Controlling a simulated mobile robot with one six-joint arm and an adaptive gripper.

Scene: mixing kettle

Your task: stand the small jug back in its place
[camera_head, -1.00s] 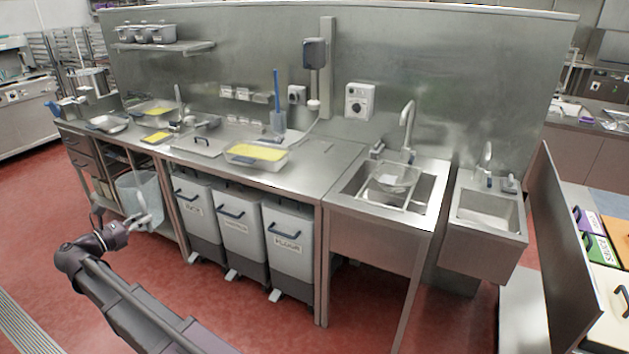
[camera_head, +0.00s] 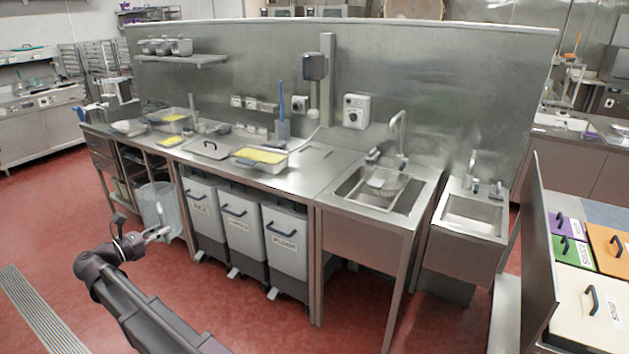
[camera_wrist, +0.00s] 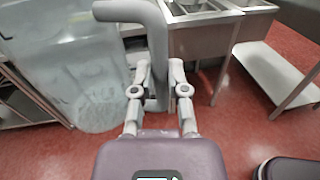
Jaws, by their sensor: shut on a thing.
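The jug (camera_head: 160,207) is a translucent, pale vessel. In the head view it shows upright in front of the open shelf bay at the bench's left end. My gripper (camera_head: 165,232) is at its near side. In the wrist view the jug's clear body (camera_wrist: 75,75) fills the upper left, and its thick grey handle (camera_wrist: 157,50) runs down between my fingers. My gripper (camera_wrist: 160,92) is shut on this handle.
The steel bench (camera_head: 310,170) stands behind, with several white ingredient bins (camera_head: 285,240) under it, right of the jug. A sink unit (camera_head: 375,190) stands further right. The open shelf bay (camera_head: 130,165) is behind the jug. The red floor (camera_head: 60,225) is clear on the left.

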